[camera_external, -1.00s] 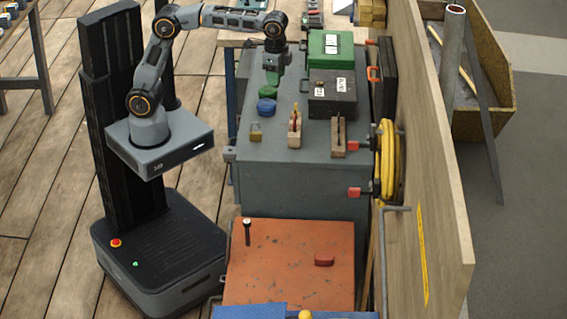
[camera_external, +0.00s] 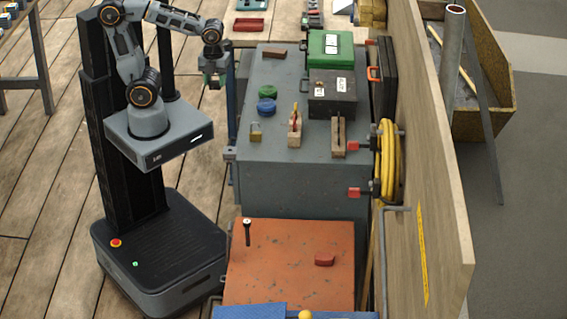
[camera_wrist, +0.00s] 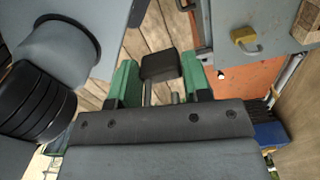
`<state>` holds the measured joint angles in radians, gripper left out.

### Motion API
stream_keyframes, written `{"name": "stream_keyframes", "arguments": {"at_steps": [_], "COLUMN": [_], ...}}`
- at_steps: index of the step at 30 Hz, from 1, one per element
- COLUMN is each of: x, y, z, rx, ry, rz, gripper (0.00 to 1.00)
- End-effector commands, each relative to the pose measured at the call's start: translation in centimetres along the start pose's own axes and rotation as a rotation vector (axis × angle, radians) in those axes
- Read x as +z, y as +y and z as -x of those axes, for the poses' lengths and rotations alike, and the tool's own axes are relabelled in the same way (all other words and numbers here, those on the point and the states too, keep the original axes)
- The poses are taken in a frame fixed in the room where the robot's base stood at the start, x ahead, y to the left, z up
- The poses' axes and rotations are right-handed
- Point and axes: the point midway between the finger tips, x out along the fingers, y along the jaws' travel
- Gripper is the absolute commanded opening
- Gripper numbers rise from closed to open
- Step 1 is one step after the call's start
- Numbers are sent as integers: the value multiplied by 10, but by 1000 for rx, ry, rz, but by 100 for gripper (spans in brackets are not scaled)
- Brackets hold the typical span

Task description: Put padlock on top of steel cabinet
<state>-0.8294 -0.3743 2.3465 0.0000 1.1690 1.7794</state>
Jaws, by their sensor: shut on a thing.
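The brass-coloured padlock (camera_external: 256,133) rests on the grey steel cabinet (camera_external: 300,172), near the front-left corner of its top. The wrist view also shows the padlock (camera_wrist: 245,41) at upper right on the grey top. My gripper (camera_external: 216,80) is in the air left of the cabinet's far left edge, apart from the padlock. In the wrist view its green fingers (camera_wrist: 160,82) are shut on a dark block (camera_wrist: 160,65) with pale rods behind it. I cannot tell what this block is.
The cabinet top also bears blue discs (camera_external: 266,100), a brown block (camera_external: 274,53), wooden pieces (camera_external: 338,138), a black box (camera_external: 332,93) and a green case (camera_external: 330,48). An orange cabinet (camera_external: 290,265) stands in front. A wooden panel (camera_external: 425,150) borders the right.

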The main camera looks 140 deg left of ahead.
Motion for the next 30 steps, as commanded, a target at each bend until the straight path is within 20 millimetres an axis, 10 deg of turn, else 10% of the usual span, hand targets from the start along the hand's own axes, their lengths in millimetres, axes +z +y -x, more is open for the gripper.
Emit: {"name": "stream_keyframes", "arguments": {"at_steps": [8,18,30], "x": [1,5,7], "y": [-13,-91,-133], "z": [-5,-40,-90], "rx": [3,5,1], "ry": [1,1,0], "rz": [-28,-26,-24], "gripper": [11,11,11]}}
